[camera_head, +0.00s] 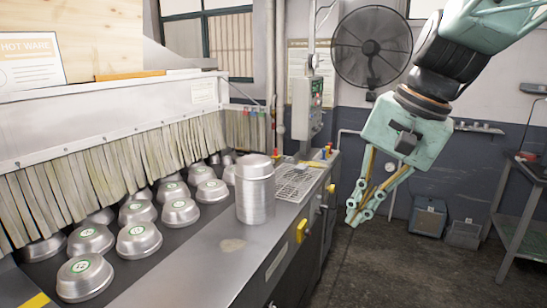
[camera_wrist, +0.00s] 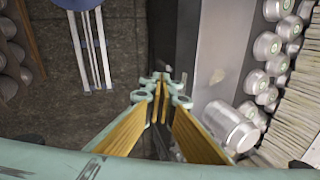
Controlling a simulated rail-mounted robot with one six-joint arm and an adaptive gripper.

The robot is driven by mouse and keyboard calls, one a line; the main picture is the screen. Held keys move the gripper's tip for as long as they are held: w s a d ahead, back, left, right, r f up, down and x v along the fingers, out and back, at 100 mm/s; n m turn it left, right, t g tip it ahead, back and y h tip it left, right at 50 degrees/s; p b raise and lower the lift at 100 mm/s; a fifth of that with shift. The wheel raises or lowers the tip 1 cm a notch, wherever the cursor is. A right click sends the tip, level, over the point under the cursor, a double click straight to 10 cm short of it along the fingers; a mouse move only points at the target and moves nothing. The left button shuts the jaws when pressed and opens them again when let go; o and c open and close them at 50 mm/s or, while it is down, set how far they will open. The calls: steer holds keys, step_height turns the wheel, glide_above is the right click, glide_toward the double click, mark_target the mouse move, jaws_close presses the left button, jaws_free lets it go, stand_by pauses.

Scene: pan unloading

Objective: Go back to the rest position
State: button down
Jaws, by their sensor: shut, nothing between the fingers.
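My gripper (camera_head: 354,214) hangs from my arm at the right in the head view, out over the floor beyond the front edge of the machine. Its fingers are shut with nothing between them. In the wrist view the shut fingers (camera_wrist: 162,92) point down between the dark floor and the machine's edge. A stack of silver pans (camera_head: 255,190) stands upright on the metal ledge, left of and apart from my gripper. The stack also shows in the wrist view (camera_wrist: 230,125), right of the fingers.
Several silver pans with green labels (camera_head: 138,240) sit on the belt by the strip curtain (camera_head: 110,160). The ledge (camera_head: 215,255) is bare in front of the stack. A control box (camera_head: 307,105), a wall fan (camera_head: 371,48) and a side table (camera_head: 525,225) stand around. Floor below my gripper is clear.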

steer(key=s+d+n+h, duration=0.1)
steer(key=s+d+n, duration=0.1)
steer(key=s, duration=1)
steer(key=s+d+f+n+t+h, duration=0.1)
steer(key=s+n, duration=0.4)
steer(key=s, duration=0.8)
steer(key=shift+d+f+t+h, duration=0.25)
steer(key=shift+d+t+h, duration=0.05)
steer(key=shift+d+h, duration=0.2)
steer(key=shift+a, duration=0.1)
